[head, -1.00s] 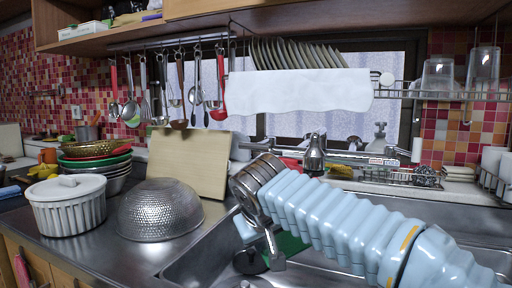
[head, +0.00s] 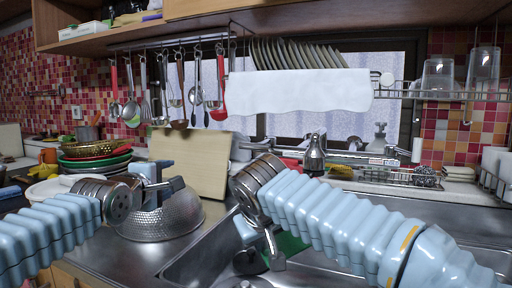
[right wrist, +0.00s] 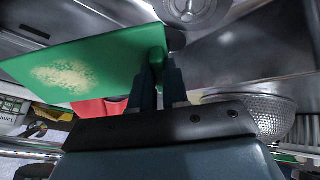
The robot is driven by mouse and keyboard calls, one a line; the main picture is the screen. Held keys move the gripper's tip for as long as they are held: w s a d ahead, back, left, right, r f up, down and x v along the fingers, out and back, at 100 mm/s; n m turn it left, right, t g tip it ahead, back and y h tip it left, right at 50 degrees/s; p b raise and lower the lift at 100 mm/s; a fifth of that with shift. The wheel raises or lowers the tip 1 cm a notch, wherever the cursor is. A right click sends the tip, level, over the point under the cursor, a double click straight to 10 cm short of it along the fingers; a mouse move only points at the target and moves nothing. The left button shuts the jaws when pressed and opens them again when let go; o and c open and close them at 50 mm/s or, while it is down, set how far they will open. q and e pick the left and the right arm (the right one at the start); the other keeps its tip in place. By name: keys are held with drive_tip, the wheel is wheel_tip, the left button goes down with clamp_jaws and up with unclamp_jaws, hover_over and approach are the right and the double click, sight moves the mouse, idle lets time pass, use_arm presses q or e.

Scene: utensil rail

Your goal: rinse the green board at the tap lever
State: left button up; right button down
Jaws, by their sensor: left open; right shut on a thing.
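The green board (right wrist: 95,65) is in my right gripper (right wrist: 158,78), which is shut on its edge. A pale speckled patch shows on the board in the right wrist view. In the head view only a piece of the board (head: 292,243) shows behind my right arm, low over the sink; the rest is hidden. The metal tap (head: 314,156) stands behind the sink, partly hidden by my right arm; I cannot make out its lever clearly. My left gripper (head: 166,178) is open and empty in front of the metal colander (head: 160,218).
A wooden cutting board (head: 205,160) leans behind the colander. Stacked bowls (head: 95,158) stand to the left. Utensils hang from the rail (head: 165,42), and a white cloth (head: 298,92) hangs from the rack. The sink (head: 190,262) has a raised metal rim.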

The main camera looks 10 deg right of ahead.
sight(253, 147)
use_arm(q)
drive_tip(key=s+d+r+n+h, duration=0.2)
drive_tip(key=s+d+r, duration=0.1)
drive_tip(key=d, duration=0.5)
drive_tip(key=s+d+r+n+h, duration=0.2)
drive_tip(key=d+r+h, duration=0.1)
drive_tip(key=d, duration=0.5)
drive_tip(key=x, duration=1.1)
drive_tip(key=shift+w+d, duration=0.2)
drive_tip(key=shift+w, duration=0.05)
clamp_jaws()
drive_tip(key=shift+r, duration=0.1)
